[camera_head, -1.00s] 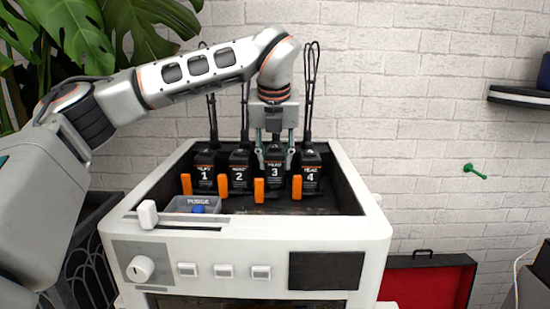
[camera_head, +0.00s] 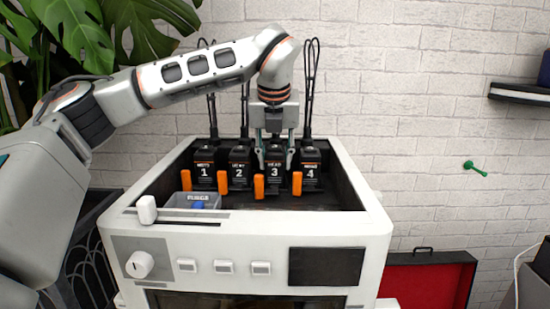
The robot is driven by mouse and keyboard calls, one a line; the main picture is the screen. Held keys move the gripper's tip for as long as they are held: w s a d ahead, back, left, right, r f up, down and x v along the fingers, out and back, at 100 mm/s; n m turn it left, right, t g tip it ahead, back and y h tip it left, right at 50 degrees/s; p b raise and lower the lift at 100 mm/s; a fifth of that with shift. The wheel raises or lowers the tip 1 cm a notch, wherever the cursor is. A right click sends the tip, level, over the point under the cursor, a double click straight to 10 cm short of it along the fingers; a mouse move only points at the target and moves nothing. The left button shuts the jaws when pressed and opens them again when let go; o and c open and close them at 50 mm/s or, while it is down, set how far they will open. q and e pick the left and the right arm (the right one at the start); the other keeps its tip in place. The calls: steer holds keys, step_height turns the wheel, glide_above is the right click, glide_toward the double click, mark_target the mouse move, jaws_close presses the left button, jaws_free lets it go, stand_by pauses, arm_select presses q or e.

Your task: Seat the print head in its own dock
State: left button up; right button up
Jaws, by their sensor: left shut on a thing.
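A black print head marked 3 (camera_head: 275,174) is in the third place of the row inside the white printer (camera_head: 180,232). My left gripper (camera_head: 274,152) comes down from above and is shut on it. The head looks upright and about level with its neighbours. Its lower end and the dock behind it are hidden, so I cannot tell whether it is fully seated. An orange tab (camera_head: 259,187) stands at its lower left, a little lower than the other orange tabs. My right gripper is not in view.
Heads 1 (camera_head: 204,173), 2 (camera_head: 239,174) and 4 (camera_head: 311,174) stand close on both sides, with looped black cables rising behind. A grey purge bin (camera_head: 186,201) sits at the front left. A red case (camera_head: 425,282) is at lower right.

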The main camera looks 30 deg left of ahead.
arm_select(q)
steer(key=o, duration=1.3)
steer(key=shift+o, duration=0.2)
steer(key=v, duration=1.2)
